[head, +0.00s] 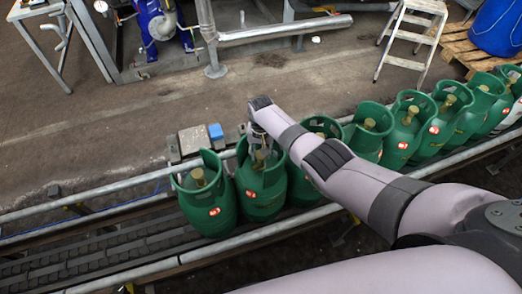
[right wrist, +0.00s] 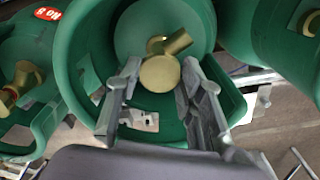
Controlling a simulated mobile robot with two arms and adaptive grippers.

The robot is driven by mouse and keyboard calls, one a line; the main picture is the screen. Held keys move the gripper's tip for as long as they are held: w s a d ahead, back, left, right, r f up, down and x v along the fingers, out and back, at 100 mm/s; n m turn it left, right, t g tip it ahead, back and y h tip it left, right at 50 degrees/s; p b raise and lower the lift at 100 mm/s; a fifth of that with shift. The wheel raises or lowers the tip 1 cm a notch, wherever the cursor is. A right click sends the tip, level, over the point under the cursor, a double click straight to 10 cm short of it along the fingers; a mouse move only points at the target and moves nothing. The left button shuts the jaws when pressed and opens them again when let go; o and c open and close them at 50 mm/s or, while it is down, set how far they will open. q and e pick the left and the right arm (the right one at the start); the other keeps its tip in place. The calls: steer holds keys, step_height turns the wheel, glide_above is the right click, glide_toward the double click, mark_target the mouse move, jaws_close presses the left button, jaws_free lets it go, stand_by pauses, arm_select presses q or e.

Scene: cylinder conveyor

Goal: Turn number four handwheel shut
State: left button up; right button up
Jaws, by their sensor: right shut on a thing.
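Green gas cylinders with brass valve handwheels stand upright in a row. My right gripper (head: 259,146) reaches down inside the collar of the second cylinder from the left (head: 263,206). In the right wrist view, the fingers of the right gripper (right wrist: 161,76) are on either side of the round brass handwheel (right wrist: 160,73) and shut on it. A brass valve outlet shows just behind the handwheel. In the head view the gripper and collar mostly hide this handwheel. The red labels are too small to read there, so I cannot confirm the cylinder's number. My left gripper is not in view.
The cylinders stand on a conveyor (head: 100,255) between metal side rails (head: 85,204). The leftmost cylinder (head: 205,212) and others stand close on both sides. A step stool (head: 410,38), a pallet (head: 462,48) and a blue barrel (head: 497,27) are at the back right.

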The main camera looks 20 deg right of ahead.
steer(key=shift+w+r+m, duration=0.1)
steer(key=shift+w+m, duration=0.05)
steer(key=shift+m, duration=2.05)
steer(key=o, duration=0.8)
steer(key=shift+c, duration=0.2)
steer(key=o, duration=0.4)
step_height(320, 180, up, 12)
